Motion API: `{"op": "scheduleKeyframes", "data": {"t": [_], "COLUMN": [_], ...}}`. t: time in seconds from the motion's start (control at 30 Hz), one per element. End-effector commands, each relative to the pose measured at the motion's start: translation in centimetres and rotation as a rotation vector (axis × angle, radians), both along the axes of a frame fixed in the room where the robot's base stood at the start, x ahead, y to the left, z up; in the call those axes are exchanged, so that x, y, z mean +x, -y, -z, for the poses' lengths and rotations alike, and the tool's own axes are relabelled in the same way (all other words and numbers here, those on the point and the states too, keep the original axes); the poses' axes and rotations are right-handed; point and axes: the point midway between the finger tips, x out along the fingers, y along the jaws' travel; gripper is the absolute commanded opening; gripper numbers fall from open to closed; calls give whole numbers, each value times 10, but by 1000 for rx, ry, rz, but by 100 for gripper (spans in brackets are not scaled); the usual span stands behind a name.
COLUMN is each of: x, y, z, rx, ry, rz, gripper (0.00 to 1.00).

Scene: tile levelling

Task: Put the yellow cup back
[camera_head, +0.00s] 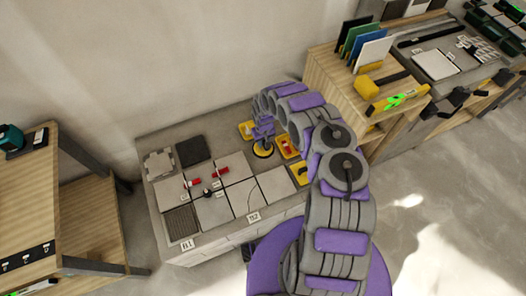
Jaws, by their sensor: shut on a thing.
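The yellow cup (263,153), a small round piece with a dark rim, is under my gripper (264,136) near the back right part of the low tiled platform. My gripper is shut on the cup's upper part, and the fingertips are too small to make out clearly. I cannot tell whether the cup touches the surface below. A yellow tray (245,130) lies just behind and left of the cup. Another yellow tray (284,152) with a red and white item lies to its right, partly hidden by my arm.
The low platform (165,140) holds grey tiles (240,196), a dark square tile (194,150) and red pieces (220,172). A third yellow tray (298,177) sits beside my arm. Wooden benches stand left (30,195) and right (335,85). Open floor (420,230) lies at right.

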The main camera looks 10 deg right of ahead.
Motion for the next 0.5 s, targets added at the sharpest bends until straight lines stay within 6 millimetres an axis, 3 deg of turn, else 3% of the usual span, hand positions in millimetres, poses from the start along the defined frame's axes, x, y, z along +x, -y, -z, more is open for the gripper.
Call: {"op": "scheduleKeyframes", "data": {"t": [0.1,0.27,0.5], "x": [-1,-1,0], "y": [-1,-1,-2], "z": [22,33,64], "rx": [0,-1,0], "ry": [-1,-2,1], "rz": [1,-1,0], "gripper": [0,0,0]}}
